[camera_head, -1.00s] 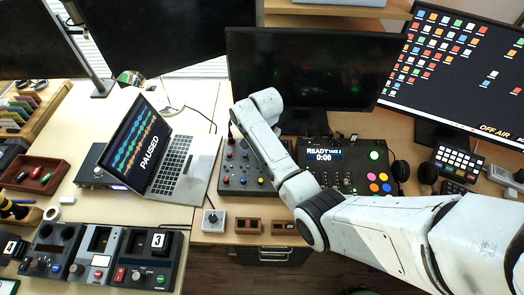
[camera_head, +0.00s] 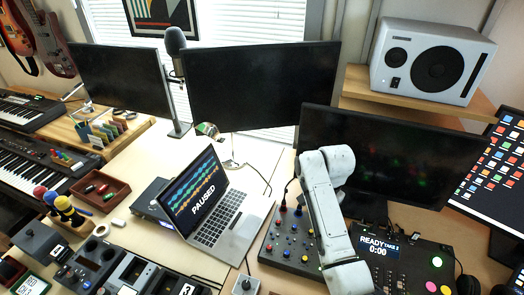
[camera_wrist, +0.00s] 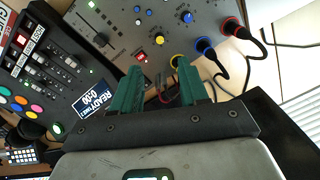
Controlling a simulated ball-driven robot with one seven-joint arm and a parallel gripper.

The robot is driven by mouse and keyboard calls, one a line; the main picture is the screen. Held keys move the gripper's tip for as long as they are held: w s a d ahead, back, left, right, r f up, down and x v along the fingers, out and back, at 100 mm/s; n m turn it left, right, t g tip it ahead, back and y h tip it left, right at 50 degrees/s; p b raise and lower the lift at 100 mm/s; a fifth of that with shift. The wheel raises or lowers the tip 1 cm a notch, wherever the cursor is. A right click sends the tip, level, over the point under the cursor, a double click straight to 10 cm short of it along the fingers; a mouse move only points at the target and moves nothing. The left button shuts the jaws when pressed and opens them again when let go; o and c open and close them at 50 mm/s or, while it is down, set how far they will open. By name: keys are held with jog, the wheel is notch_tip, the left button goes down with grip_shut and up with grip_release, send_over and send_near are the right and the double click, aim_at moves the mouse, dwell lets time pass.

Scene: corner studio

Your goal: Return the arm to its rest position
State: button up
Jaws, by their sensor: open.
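My white arm (camera_head: 331,215) rises from the bottom edge of the head view, in front of the dark monitor and over the control panel with knobs. Its upper end bends over near the panel's back edge; my gripper's fingers are hidden there. In the wrist view my gripper (camera_wrist: 160,68) shows two green fingers, apart, with nothing held between them. The grey panel (camera_wrist: 185,22) with coloured knobs and plugged cables lies beyond the fingertips.
An open laptop (camera_head: 237,222) reading PAUSED stands left of my arm. A READY console (camera_head: 408,262) is at right. A speaker (camera_head: 432,60) sits on a shelf at upper right. Two dark monitors (camera_head: 262,85) (camera_head: 118,85) and a microphone (camera_head: 175,45) stand behind.

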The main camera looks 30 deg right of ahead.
jog(key=s+a+f+n+b, duration=0.1)
jog(key=s+a+f+n, duration=0.1)
jog(key=s+a+n, duration=0.3)
jog(key=s+a+f+n+b, duration=0.1)
jog(key=s+a+n, duration=0.4)
jog(key=s, duration=0.7)
jog(key=s+a+f+n+b, duration=0.1)
jog(key=s+a+f+n, duration=0.1)
jog(key=s+a+n, duration=0.3)
jog(key=s, duration=0.3)
jog(key=shift+s+f, duration=0.3)
jog(key=shift+s, duration=0.1)
jog(key=shift+o, duration=0.2)
jog(key=shift+a, duration=0.1)
